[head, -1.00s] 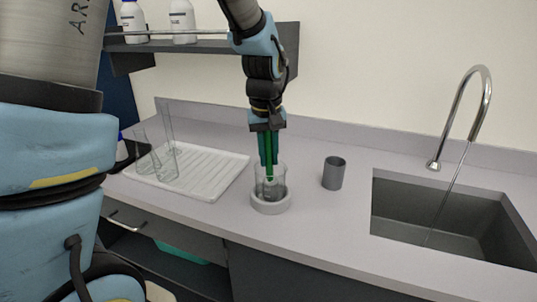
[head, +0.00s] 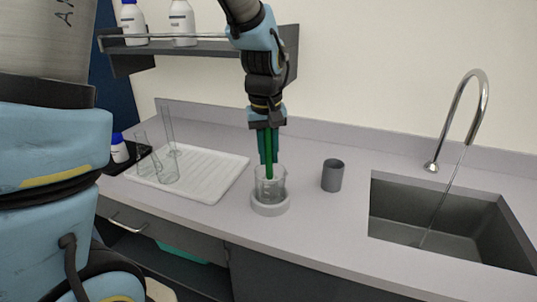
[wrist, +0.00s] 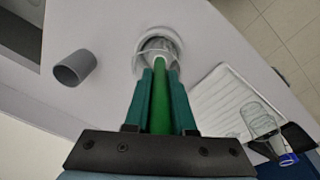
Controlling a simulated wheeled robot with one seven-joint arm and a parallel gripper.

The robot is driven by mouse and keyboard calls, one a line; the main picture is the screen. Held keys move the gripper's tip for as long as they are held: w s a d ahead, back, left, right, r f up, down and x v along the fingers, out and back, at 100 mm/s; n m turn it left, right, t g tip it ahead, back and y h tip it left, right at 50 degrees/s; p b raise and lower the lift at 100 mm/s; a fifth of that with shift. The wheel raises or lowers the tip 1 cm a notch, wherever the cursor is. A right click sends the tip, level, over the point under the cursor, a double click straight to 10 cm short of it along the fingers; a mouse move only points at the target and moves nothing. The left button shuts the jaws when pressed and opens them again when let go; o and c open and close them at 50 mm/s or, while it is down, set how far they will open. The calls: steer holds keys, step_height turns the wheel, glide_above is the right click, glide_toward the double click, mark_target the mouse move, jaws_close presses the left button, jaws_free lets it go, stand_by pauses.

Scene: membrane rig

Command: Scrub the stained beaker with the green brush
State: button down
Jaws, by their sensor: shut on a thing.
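The glass beaker (head: 271,186) stands upright in a round white holder (head: 270,208) on the counter. A greyish tint shows in its lower part. My gripper (head: 267,160) is above it, pointing down, shut on the green brush (head: 268,150). The brush handle also shows between the teal fingers in the wrist view (wrist: 160,105). The brush's lower end is at the beaker's mouth or just inside it; I cannot tell whether it touches the glass. In the wrist view the beaker (wrist: 158,44) is partly hidden behind the fingers and brush.
A grey cup (head: 332,175) stands right of the beaker. The sink (head: 425,225) with its tall tap (head: 484,95) is further right. A white drying rack (head: 215,175) with glassware is at left. A shelf (head: 200,46) with bottles hangs behind.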

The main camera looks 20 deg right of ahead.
steer(key=shift+r+p, duration=0.5)
steer(key=shift+r, duration=0.4)
steer(key=shift+f+b, duration=1.4)
steer(key=shift+f, duration=0.7)
